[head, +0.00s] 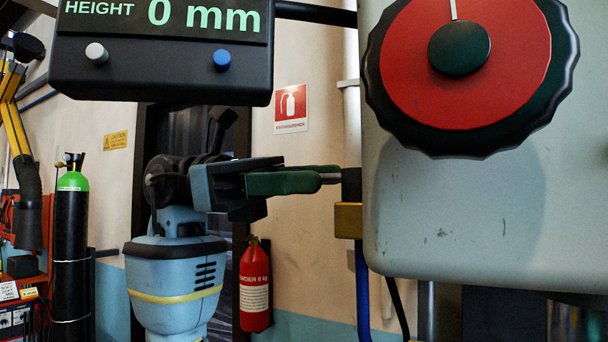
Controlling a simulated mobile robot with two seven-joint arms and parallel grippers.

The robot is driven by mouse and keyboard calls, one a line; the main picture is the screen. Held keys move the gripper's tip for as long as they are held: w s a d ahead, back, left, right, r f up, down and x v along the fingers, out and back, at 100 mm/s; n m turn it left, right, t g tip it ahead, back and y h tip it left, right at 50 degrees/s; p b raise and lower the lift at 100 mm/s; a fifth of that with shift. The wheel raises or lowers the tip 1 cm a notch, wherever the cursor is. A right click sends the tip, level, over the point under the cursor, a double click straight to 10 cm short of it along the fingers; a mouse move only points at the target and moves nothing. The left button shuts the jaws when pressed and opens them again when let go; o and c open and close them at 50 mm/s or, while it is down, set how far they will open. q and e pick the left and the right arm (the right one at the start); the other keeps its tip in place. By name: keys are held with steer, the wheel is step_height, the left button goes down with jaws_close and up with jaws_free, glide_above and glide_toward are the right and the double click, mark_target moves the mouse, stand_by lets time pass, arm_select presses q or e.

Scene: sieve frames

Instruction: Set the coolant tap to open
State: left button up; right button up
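The coolant tap appears to be the small brass block (348,221) with a black part (351,184) above it, at the left edge of the grey machine housing. A blue hose (362,290) hangs below the block. My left gripper (329,174) reaches in from the left, with its dark green fingers pointing right, right by the black part. A short grey piece shows at the fingertips. I cannot tell whether it is part of the tap, whether the fingers touch it, or how far apart they are. My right gripper is out of view.
A large red knob (420,70) with a black scalloped rim sits on the grey housing (450,215). A display box (165,82) reading 0 mm hangs upper left. A red extinguisher (254,290) and a black, green-topped cylinder (72,240) stand behind.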

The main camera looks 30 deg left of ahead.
arm_select(q)
steer(key=shift+d, duration=0.1)
jaws_close()
stand_by(0.4)
